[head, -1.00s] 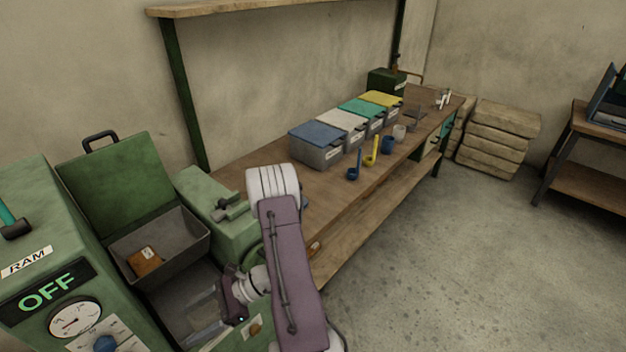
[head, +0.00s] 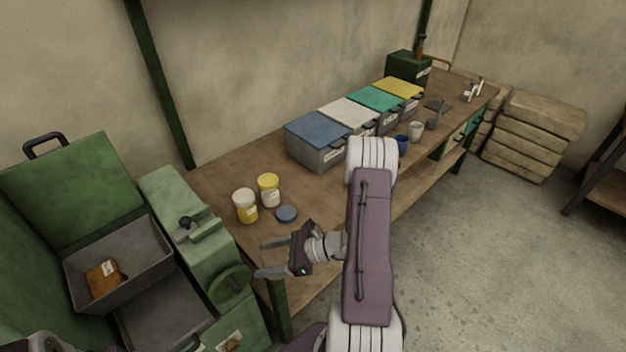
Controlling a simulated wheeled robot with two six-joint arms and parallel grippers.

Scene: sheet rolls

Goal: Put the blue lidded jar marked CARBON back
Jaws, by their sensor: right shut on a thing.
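A round blue lid (head: 287,213) shows on the near end of the wooden bench, seen from above. I cannot tell if a jar is under it, and no CARBON marking is readable. Left of it stand a yellow-lidded pale jar (head: 268,190) and a white-topped jar with yellow on its body (head: 245,206). My right gripper (head: 268,258) is below and left of the blue lid, apart from it in the picture, over the bench's near end, fingers pointing left. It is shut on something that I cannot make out.
Bins with blue (head: 318,129), white, green and yellow lids line the bench (head: 225,178). A dark blue cup (head: 401,143) and a pale cup (head: 416,131) stand beside them. A green machine with an open grey tray (head: 120,262) fills the left.

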